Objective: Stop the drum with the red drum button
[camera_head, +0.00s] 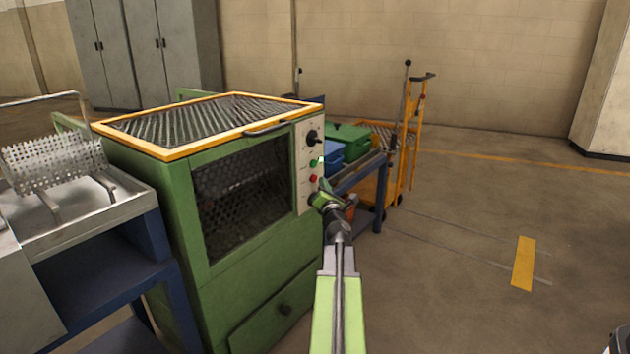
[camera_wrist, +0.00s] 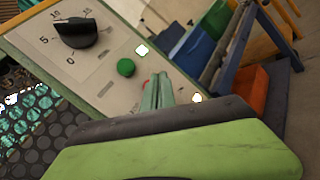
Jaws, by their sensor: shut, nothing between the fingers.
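The red drum button (camera_head: 313,178) is on the pale control panel of the green machine, below the green button (camera_head: 313,163). In the wrist view the green button (camera_wrist: 126,67) is clear, but the red one is mostly hidden behind my fingers. My gripper (camera_head: 322,196) is in front of the panel's lower part, close to the red button. Its fingers (camera_wrist: 158,84) are together, with nothing held. I cannot tell whether they touch the button. A dark perforated surface (camera_head: 240,188) shows in the machine's front window; whether it turns cannot be told.
A black dial (camera_wrist: 76,33) sits above the buttons on the panel. A perforated basket (camera_head: 55,163) rests on a metal-topped bench at left. Blue and green bins (camera_head: 347,142) stand on a table behind the machine, near a yellow trolley (camera_head: 412,130).

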